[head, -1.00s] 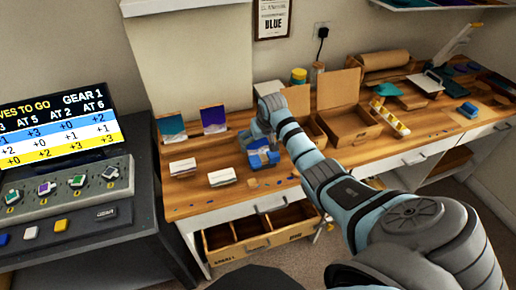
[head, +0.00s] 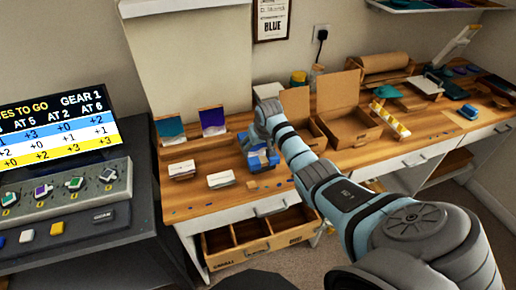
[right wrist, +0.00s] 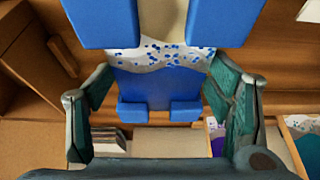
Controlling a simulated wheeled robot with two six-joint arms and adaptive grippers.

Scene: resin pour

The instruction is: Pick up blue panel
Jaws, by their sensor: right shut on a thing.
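The blue panel (right wrist: 158,88) shows in the right wrist view, with a blue lower part and a pale band of blue flecks above. It sits in a blue stand (right wrist: 160,111) with two small front lips. In the head view the blue stand (head: 262,160) is on the wooden bench, partly hidden by my right arm. My right gripper (right wrist: 160,100) has one finger on each side of the panel and is shut on it; it also shows in the head view (head: 261,145). My left gripper is not in view.
Teal and purple panels (head: 212,122) stand at the bench's back left. White card stacks (head: 220,179) lie left of the stand. Open cardboard boxes (head: 348,127) are to the right. A divided drawer (head: 265,232) is open below. The screen and control console (head: 65,190) are at left.

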